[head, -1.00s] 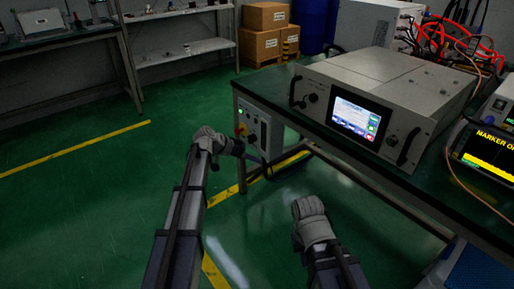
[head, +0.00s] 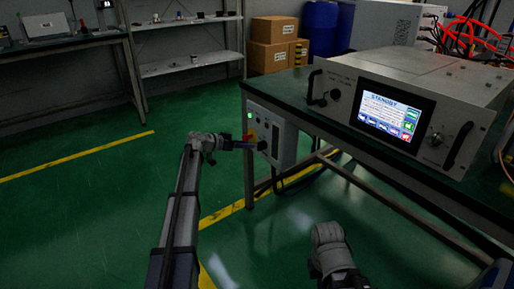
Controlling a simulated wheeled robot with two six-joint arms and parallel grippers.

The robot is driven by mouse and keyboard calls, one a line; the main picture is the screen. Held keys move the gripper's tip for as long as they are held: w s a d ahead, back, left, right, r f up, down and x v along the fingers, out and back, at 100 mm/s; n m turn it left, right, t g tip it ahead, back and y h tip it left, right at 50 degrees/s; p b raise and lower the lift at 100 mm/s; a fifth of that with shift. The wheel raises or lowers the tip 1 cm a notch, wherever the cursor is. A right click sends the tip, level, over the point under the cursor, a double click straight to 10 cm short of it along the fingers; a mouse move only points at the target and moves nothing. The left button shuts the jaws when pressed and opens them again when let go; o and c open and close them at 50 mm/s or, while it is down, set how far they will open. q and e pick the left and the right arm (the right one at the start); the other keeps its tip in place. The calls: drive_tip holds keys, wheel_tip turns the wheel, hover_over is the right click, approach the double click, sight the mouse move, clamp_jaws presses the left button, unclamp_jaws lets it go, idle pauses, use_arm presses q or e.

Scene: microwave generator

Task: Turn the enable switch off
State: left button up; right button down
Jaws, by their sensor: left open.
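A pale control box (head: 284,143) hangs at the left end of the bench, below its top. Its front carries a lit green lamp (head: 249,115) and small red, yellow and dark controls. Which of these is the enable switch is too small to tell. My left gripper (head: 254,145) is open, pointing right, with its tips close in front of the lower part of the box face. Contact cannot be made out. My right arm's wrist (head: 328,240) shows at the lower middle, away from the box; its fingers do not show.
The microwave generator (head: 405,72) stands on the green-topped bench, its screen (head: 389,114) reading STANDBY. Bench legs and a crossbar run beside the box. Cardboard boxes (head: 272,48) and a shelf stand behind. The green floor on the left is clear.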

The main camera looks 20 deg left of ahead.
sight(261, 146)
use_arm(q)
drive_tip(key=b+x, duration=0.2)
drive_tip(key=x, duration=0.4)
clamp_jaws()
idle(0.5)
